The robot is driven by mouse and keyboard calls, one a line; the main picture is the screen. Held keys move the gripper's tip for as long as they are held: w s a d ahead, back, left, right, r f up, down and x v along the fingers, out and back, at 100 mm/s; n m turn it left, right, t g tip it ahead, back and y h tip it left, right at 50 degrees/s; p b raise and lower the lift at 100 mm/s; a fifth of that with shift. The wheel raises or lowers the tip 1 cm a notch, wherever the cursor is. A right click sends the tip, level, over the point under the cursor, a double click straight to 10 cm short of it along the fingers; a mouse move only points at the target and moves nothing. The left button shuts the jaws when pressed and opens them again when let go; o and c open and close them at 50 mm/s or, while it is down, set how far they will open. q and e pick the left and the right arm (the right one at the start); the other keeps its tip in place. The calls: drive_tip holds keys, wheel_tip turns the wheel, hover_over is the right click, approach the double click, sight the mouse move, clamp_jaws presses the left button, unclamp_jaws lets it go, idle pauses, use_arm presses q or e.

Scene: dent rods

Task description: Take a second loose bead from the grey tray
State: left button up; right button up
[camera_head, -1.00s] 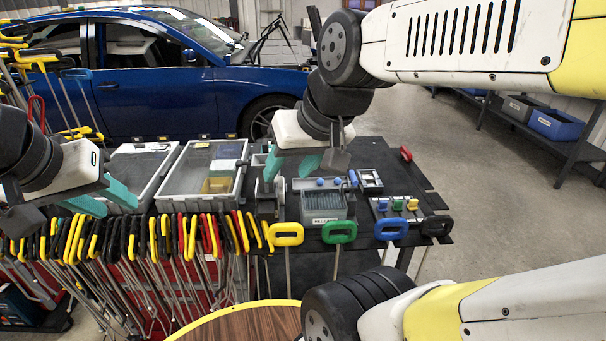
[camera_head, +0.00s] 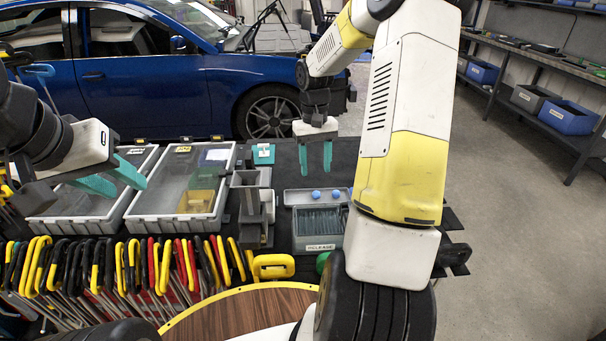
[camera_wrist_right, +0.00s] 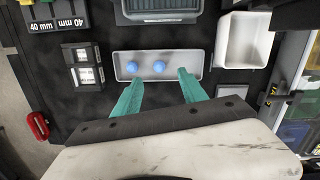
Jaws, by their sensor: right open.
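A small grey tray (camera_head: 297,198) lies on the dark bench and holds two round blue beads, one on the left (camera_head: 316,194) and one on the right (camera_head: 335,193). The right wrist view shows the tray (camera_wrist_right: 187,60) with its beads (camera_wrist_right: 132,67) (camera_wrist_right: 159,66). My right gripper (camera_head: 315,172) is open and empty, fingers pointing down above the tray. In the right wrist view its fingertips (camera_wrist_right: 160,78) lie on either side of one bead; the other is beside the left fingertip. My left gripper (camera_head: 128,187) is open over the left trays, apparently empty.
A labelled grey bin (camera_head: 318,246) stands in front of the tray. A grey stand (camera_head: 257,212) is to its left. A white open box (camera_wrist_right: 242,42) shows in the wrist view. My right arm hides the bench's right side.

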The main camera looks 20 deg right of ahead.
sight(316, 189)
drive_tip(key=shift+w+d+f, duration=0.2)
drive_tip(key=shift+f, duration=0.25)
drive_tip(key=shift+w+d+f, duration=0.15)
drive_tip(key=shift+w+f, duration=0.05)
drive_tip(key=shift+f, duration=0.2)
drive_tip(key=f, duration=0.5)
drive_tip(key=s+f, duration=0.1)
drive_tip(key=f, duration=0.1)
drive_tip(key=shift+a+f, duration=0.15)
clamp_jaws()
